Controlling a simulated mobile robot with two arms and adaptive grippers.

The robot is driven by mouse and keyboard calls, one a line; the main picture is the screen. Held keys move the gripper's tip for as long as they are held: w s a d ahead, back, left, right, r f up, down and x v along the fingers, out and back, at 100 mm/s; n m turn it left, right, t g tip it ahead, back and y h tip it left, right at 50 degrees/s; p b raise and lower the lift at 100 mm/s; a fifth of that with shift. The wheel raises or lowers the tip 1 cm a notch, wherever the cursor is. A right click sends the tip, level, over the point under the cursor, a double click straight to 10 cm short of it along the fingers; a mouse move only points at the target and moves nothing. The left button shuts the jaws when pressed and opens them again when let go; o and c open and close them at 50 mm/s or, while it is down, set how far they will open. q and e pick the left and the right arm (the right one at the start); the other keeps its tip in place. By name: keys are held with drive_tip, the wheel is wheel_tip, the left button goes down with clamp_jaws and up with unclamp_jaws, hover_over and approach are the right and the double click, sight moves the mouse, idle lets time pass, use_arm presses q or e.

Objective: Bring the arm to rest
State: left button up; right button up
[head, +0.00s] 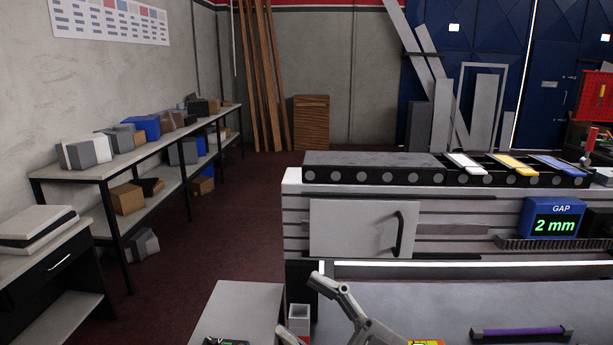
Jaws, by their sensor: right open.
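My right gripper (345,306) shows at the bottom middle of the head view, in front of the grey bench top. Its grey metal fingers are spread open, and I see nothing between them. The lower part of the gripper and its arm are cut off by the bottom edge. My left gripper is not in view.
The machine bench (300,225) stands behind the gripper, with a handled pale panel (350,228) and a gap display (552,218) reading 2 mm. A purple-barred handle (522,331) lies at right. A small open grey box (299,318) stands left of the gripper. Shelves (100,172) line the left wall.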

drive_tip(key=w+d+f+m+t+h, duration=0.2)
drive_tip(key=w+d+m+t+h, duration=0.1)
drive_tip(key=d+m+t+h, duration=0.4)
drive_tip(key=w+d+f+m+t+h, duration=0.35)
drive_tip(key=d+m+h, duration=0.25)
drive_tip(key=m+h, duration=0.2)
drive_tip(key=s+d+f+m+g+h, duration=0.2)
drive_tip(key=d+f+h, duration=0.15)
drive_tip(key=f, duration=0.25)
drive_tip(key=s+d+f+m+g+h, duration=0.2)
drive_tip(key=d+f+g+h, duration=0.15)
drive_tip(key=f, duration=0.35)
drive_tip(key=s+f+n+g+y, duration=0.1)
drive_tip(key=s+f+g, duration=0.6)
drive_tip(key=s, duration=0.4)
drive_tip(key=s+f+n+g+y, duration=0.1)
drive_tip(key=s+f+g, duration=0.3)
drive_tip(key=s+f, duration=0.65)
wheel_tip(320, 180, down, 26)
drive_tip(key=s+g, duration=0.1)
drive_tip(key=s, duration=0.2)
drive_tip(key=s+d+f, duration=0.1)
drive_tip(key=s+f, duration=0.6)
drive_tip(key=s, duration=0.1)
drive_tip(key=s+d+f+g, duration=0.1)
drive_tip(key=s+d+f, duration=0.1)
drive_tip(key=s+f, duration=0.5)
drive_tip(key=shift+s+d+f+g, duration=0.3)
drive_tip(key=shift+s+f, duration=0.1)
drive_tip(key=shift+s, duration=0.1)
